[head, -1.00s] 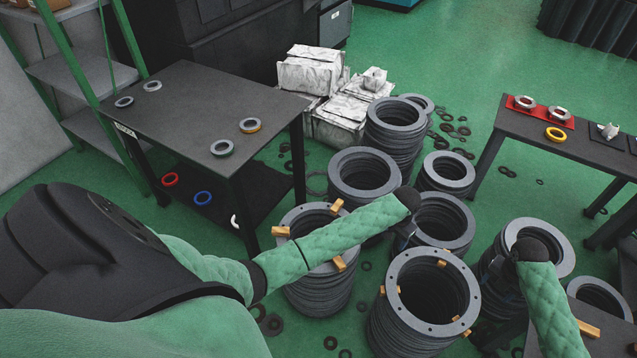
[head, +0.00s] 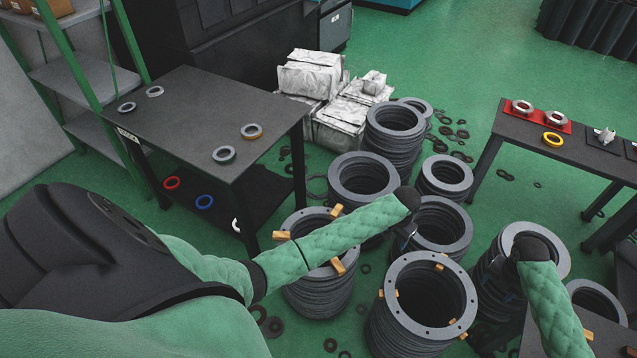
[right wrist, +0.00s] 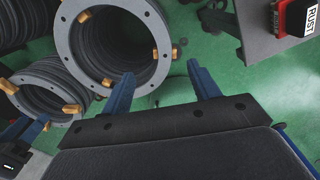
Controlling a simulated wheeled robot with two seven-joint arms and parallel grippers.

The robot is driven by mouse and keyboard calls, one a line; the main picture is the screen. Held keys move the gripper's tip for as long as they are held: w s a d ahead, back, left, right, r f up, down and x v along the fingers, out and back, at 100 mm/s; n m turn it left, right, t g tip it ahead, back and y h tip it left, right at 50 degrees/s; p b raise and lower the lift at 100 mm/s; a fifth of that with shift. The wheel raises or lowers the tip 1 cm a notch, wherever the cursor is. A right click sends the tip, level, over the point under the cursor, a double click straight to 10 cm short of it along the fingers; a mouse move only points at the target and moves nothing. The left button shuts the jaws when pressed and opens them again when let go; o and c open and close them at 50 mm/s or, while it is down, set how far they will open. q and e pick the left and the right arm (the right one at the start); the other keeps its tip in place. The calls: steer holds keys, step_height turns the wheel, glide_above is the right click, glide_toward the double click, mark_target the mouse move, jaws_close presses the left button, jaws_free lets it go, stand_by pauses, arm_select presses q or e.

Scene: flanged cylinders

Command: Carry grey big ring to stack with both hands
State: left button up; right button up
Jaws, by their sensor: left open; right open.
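A grey big ring (head: 398,320) with bolt holes tops the near stack; wooden blocks sit around it. It also shows in the right wrist view (right wrist: 68,40). A second block-edged ring (head: 296,222) tops the stack to its left, partly hidden by my left forearm. My left gripper (head: 403,240), mostly hidden by its wrist, is open above the stacks behind the near ring. My right gripper (head: 507,284) is open beside the right stack, its fingers largely hidden. In the right wrist view my right gripper (right wrist: 160,72) has its blue fingers apart, with nothing between them, beside the big ring.
More grey ring stacks (head: 362,178) stand close together behind. A dark table (head: 190,110) with small rings stands left; another table (head: 515,125) with a red mat (head: 555,122) stands right. White blocks (head: 310,75) lie at the back. Loose small rings litter the green floor.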

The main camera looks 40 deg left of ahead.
steer(key=shift+d+r, duration=0.1)
steer(key=d+r+p, duration=0.1)
steer(key=d, duration=0.1)
steer(key=d+r+p, duration=0.1)
steer(key=p, duration=0.1)
steer(key=shift+d+r, duration=0.4)
stand_by(0.4)
stand_by(0.4)
